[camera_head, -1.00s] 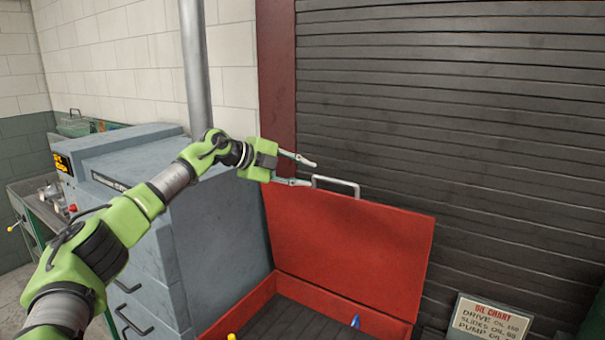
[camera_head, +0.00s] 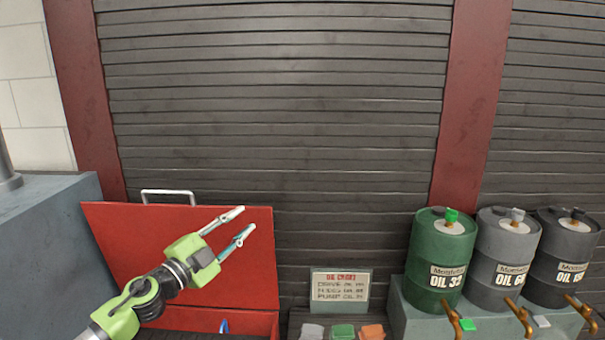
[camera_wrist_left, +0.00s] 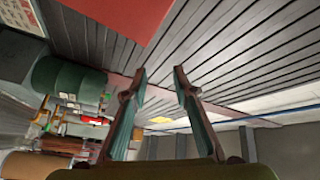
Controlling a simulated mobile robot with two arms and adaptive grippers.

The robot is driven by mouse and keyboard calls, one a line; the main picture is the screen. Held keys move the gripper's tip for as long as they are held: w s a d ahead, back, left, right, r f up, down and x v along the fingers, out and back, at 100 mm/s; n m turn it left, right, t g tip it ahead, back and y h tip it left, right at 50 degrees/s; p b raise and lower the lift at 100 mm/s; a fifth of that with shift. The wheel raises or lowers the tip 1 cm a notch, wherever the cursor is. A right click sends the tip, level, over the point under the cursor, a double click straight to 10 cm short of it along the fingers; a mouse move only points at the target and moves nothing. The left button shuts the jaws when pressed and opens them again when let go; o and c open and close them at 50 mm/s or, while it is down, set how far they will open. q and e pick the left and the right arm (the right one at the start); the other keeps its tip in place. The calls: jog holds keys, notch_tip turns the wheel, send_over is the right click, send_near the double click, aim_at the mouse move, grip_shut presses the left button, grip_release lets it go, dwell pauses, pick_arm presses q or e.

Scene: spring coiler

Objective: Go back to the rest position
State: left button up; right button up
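My left gripper (camera_head: 240,224) is green with two slim grey fingers. It is open and empty, in front of the raised red lid of the toolbox (camera_head: 125,232). Its fingers point up and to the right. The wrist view also shows its two fingers (camera_wrist_left: 158,80) apart with nothing between them. The lid's metal handle (camera_head: 168,192) stands above and left of the gripper, apart from it. My right gripper shows in neither view.
A grey cabinet (camera_head: 45,230) stands at the left. An oil chart sign (camera_head: 340,286) stands behind several coloured lids at bottom centre. A green oil drum (camera_head: 438,255) and two grey drums stand on the right. The dark shutter (camera_head: 290,110) fills the back. The space between sign and gripper is clear.

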pick_arm(q)
jog(key=s+a+f+n+g+y, duration=0.25)
jog(key=s+f+n+y, duration=0.45)
jog(key=s+f, duration=0.5)
jog(key=s+a+f+n+g+y, duration=0.2)
jog(key=s+a+f+n+y, duration=0.15)
jog(key=s+f+n, duration=0.8)
jog(key=s+f+m+g, duration=0.1)
jog(key=s+f+g, duration=0.35)
jog(key=s, duration=0.75)
jog(key=s+f+m+g, duration=0.1)
jog(key=s+f+g, duration=0.4)
jog(key=s, duration=0.7)
jog(key=s+f+b+x, duration=0.1)
jog(key=s+b+x, duration=0.25)
jog(key=x, duration=1.25)
jog(key=s+b+x, duration=0.3)
jog(key=b+x, duration=0.1)
jog(key=x, duration=1.2)
jog(key=s+a+f+b, duration=0.1)
jog(key=s+f+b, duration=0.2)
jog(key=s+f, duration=0.6)
jog(key=s+a+f+g+b, duration=0.1)
jog(key=s+f+b, duration=0.3)
jog(key=s+f, duration=0.5)
notch_tip(320, 180, down, 8)
jog(key=shift+s+a+f, duration=0.1)
jog(key=shift+s+a, duration=0.25)
jog(key=shift+a, duration=0.1)
